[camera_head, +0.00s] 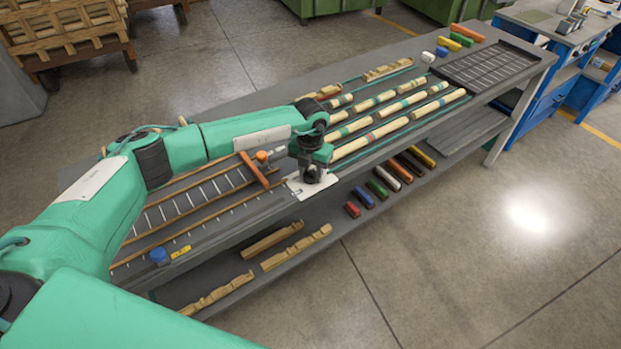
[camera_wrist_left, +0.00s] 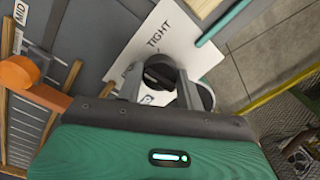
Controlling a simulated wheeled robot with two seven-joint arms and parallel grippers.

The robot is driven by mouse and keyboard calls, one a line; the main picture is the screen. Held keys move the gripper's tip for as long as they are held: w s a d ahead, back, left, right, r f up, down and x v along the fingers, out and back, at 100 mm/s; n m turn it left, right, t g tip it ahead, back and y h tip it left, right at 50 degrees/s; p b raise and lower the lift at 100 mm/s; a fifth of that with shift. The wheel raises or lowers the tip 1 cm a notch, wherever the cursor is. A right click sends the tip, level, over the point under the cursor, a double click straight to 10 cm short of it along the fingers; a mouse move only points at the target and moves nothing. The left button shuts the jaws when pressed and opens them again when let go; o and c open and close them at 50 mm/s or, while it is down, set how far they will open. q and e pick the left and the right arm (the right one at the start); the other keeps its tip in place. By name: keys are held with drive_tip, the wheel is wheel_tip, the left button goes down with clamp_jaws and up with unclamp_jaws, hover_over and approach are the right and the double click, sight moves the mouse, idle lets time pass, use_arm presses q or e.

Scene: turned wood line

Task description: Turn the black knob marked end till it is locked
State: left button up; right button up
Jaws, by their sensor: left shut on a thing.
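The black knob (camera_wrist_left: 158,74) shows in the left wrist view between the fingers of my left gripper (camera_wrist_left: 158,82). My left gripper is shut on it, with a finger on each side. The knob stands at a white plate (camera_wrist_left: 178,38) printed with the word TIGHT; part of the plate is hidden under the gripper. In the head view my left gripper (camera_head: 312,176) points down over the white plate (camera_head: 297,187) at the bench's front edge, and it hides the knob. I cannot read the word "end" in either view. My right gripper is not in view.
An orange bar (camera_head: 259,170) with an orange knob (camera_head: 262,156) crosses the rails just left of my gripper. Turned wood pieces (camera_head: 385,131) lie in rows to the right. A blue knob (camera_head: 159,256) sits front left. Coloured blocks (camera_head: 376,189) lie below on the lower shelf.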

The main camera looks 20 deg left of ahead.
use_arm(q)
drive_tip(key=m+b, duration=0.2)
drive_tip(key=shift+f+m+b, duration=0.2)
drive_tip(key=shift+m+b, duration=0.15)
drive_tip(key=shift+m, duration=0.05)
drive_tip(key=m+b, duration=0.4)
drive_tip(key=m, duration=0.1)
drive_tip(key=shift+r+b, duration=0.1)
drive_tip(key=shift+b, duration=0.25)
drive_tip(key=shift+r+m+b, duration=0.1)
drive_tip(key=shift+m+b, duration=0.45)
drive_tip(key=shift+m, duration=0.25)
drive_tip(key=shift+r+m, duration=0.1)
drive_tip(key=shift+m, duration=0.3)
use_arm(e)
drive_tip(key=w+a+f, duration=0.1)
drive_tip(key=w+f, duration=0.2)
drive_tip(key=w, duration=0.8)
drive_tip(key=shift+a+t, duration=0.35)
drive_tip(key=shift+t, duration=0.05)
use_arm(q)
drive_tip(key=o, duration=1)
